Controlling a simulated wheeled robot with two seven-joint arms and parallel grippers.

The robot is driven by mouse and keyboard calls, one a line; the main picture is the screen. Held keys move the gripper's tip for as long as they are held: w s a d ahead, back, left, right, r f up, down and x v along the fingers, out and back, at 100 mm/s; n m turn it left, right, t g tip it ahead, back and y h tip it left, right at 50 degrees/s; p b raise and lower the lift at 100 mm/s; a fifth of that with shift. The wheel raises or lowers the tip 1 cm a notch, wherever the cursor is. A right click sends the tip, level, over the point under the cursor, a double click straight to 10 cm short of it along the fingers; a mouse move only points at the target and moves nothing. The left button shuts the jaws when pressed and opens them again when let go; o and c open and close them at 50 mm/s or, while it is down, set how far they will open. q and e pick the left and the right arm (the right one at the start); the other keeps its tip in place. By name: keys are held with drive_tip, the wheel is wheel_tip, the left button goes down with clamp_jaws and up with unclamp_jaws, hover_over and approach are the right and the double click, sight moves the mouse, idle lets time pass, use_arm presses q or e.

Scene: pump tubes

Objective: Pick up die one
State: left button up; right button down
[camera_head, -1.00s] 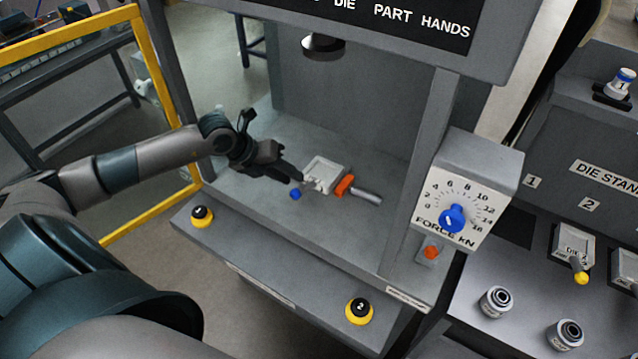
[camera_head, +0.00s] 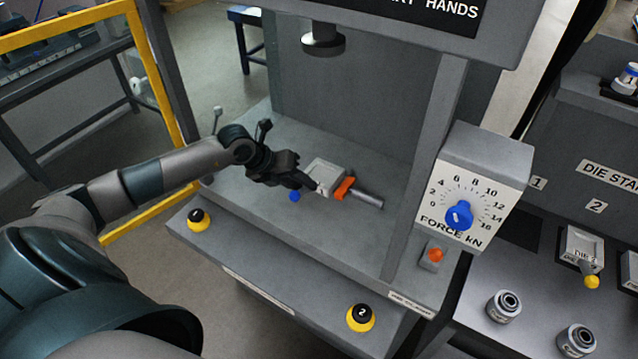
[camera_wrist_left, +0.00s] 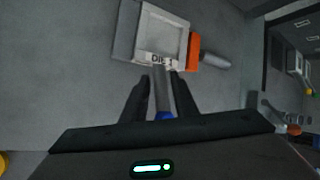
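Die one (camera_head: 325,175) is a light grey block on the press bed, and "DIE 1" reads on its front edge in the left wrist view (camera_wrist_left: 163,35). Its grey handle ends in a blue knob (camera_head: 294,196). My left gripper (camera_head: 308,184) is at the handle, between block and knob. In the left wrist view its dark fingers (camera_wrist_left: 160,85) stand one on each side of the handle, very close to it. They look open, with no clear grip. The fingers partly hide the handle. My right gripper is not in view.
An orange clamp (camera_head: 344,188) with a grey cylinder (camera_head: 368,199) touches or nearly touches the die's right side. The press ram (camera_head: 322,40) hangs above. A post and force dial box (camera_head: 475,190) stand right. Another die (camera_head: 582,250) with a yellow knob is farther right.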

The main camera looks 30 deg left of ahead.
use_arm(q)
drive_tip(key=shift+w+d+f, duration=0.2)
drive_tip(key=shift+w+f, duration=0.2)
drive_tip(key=shift+f, duration=0.15)
clamp_jaws()
idle(1.2)
drive_tip(key=shift+r, duration=0.1)
